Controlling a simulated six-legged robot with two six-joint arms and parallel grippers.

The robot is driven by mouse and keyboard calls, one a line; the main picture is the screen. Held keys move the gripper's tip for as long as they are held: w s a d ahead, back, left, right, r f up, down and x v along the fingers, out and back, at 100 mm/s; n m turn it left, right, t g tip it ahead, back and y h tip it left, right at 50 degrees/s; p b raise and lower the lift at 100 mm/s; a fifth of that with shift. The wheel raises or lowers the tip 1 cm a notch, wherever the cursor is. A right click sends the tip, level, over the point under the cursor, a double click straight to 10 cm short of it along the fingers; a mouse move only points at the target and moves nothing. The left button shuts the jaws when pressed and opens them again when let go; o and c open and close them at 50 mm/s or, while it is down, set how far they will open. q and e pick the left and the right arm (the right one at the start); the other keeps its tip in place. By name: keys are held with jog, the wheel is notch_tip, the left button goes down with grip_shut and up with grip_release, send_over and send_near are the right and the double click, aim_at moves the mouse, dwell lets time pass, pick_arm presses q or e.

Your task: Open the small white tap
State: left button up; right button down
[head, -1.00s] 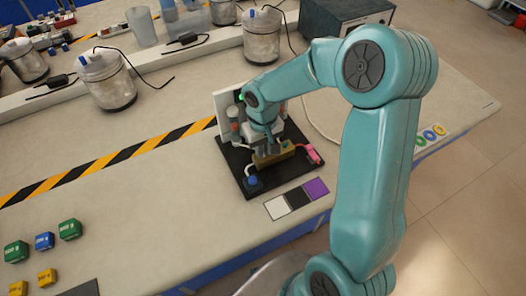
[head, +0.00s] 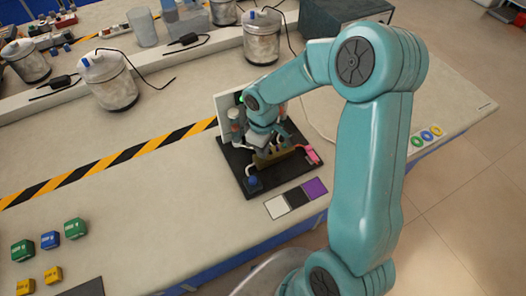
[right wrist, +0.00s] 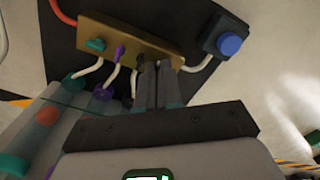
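A brass block (head: 282,155) with small coloured taps lies on a black base plate (head: 232,160) at the bench edge. In the right wrist view the block (right wrist: 110,36) carries a teal tap (right wrist: 95,44), a purple tap (right wrist: 120,51) and a dark tap (right wrist: 139,62), with white tubes below. My right gripper (head: 264,146) is over the left part of the block. In the right wrist view its fingers (right wrist: 160,66) are together, their tips at the block's right end. I cannot make out the white tap; the fingers cover that end. My left gripper is out of view.
A blue knob (right wrist: 229,44) on a dark box sits beside the block. A pink part (head: 313,154) is at the plate's right. A white panel (head: 226,112) stands behind. Coloured squares (head: 295,197) lie in front.

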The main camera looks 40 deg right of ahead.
jog(key=shift+s, duration=0.1)
jog(key=n+p, duration=0.2)
jog(key=n, duration=0.1)
jog(key=shift+r, duration=0.2)
jog(key=n+p, duration=0.1)
jog(key=n, duration=0.2)
jog(key=shift+f, duration=0.1)
jog(key=shift+f+n, duration=0.2)
jog(key=shift+n, duration=0.3)
